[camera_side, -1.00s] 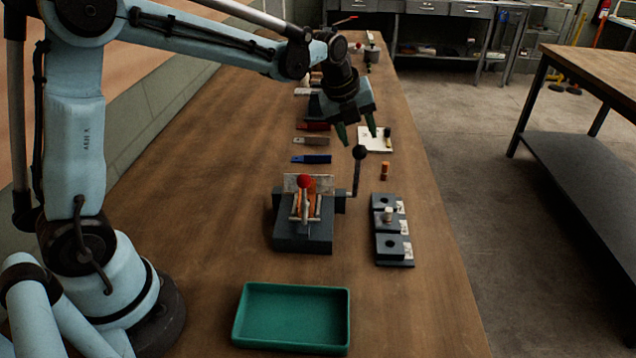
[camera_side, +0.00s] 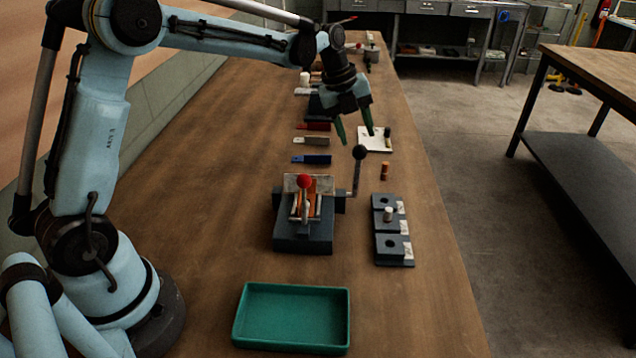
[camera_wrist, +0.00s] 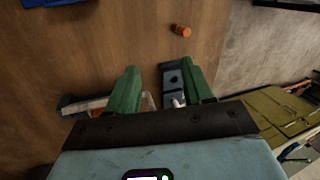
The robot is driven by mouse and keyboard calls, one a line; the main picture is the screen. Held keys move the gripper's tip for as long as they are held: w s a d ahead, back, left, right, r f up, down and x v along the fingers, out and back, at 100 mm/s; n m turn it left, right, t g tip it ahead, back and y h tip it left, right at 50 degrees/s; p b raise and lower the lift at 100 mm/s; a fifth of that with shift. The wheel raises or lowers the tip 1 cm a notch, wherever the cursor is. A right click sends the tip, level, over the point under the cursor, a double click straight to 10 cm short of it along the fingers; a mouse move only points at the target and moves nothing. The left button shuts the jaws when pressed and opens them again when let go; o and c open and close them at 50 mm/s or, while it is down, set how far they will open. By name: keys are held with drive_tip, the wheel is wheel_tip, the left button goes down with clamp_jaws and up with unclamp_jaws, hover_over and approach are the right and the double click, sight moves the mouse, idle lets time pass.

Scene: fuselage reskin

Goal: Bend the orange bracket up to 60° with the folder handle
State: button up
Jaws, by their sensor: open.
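The folder (camera_side: 303,230) is a dark block on the bench with a red-knobbed clamp lever (camera_side: 304,182). The orange bracket (camera_side: 313,187) shows in part in the folder, behind the clamp; its bend angle cannot be told. The folder handle (camera_side: 358,168) stands upright at the folder's right side, with a black ball on top. My gripper (camera_side: 355,142) is open and empty, above and just behind the handle's ball, apart from it. In the wrist view the green fingers (camera_wrist: 161,80) are spread, and the folder shows partly behind them at lower left.
A green tray (camera_side: 291,318) lies in front of the folder. A dark block with holes and a pale peg (camera_side: 392,240) stands to the right. An orange cylinder (camera_side: 384,170) stands near the handle. Blue (camera_side: 311,159), tan and red strips lie behind the folder.

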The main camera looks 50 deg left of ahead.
drive_tip(key=shift+r, duration=0.1)
drive_tip(key=shift+c, duration=1.4)
wheel_tip(320, 180, up, 6)
drive_tip(key=shift+r, duration=0.2)
clamp_jaws()
wheel_tip(320, 180, up, 10)
drive_tip(key=m+y, duration=0.2)
drive_tip(key=y, duration=0.2)
hover_over(358, 158)
drive_tip(key=s+d, duration=0.1)
drive_tip(key=d, duration=0.3)
drive_tip(key=s+d+m+t+y, duration=0.2)
drive_tip(key=s+d+t+y, duration=0.15)
drive_tip(key=s, duration=0.75)
drive_tip(key=shift+t+h, duration=0.25)
drive_tip(key=shift+t, duration=0.2)
drive_tip(key=shift+x, duration=8.2)
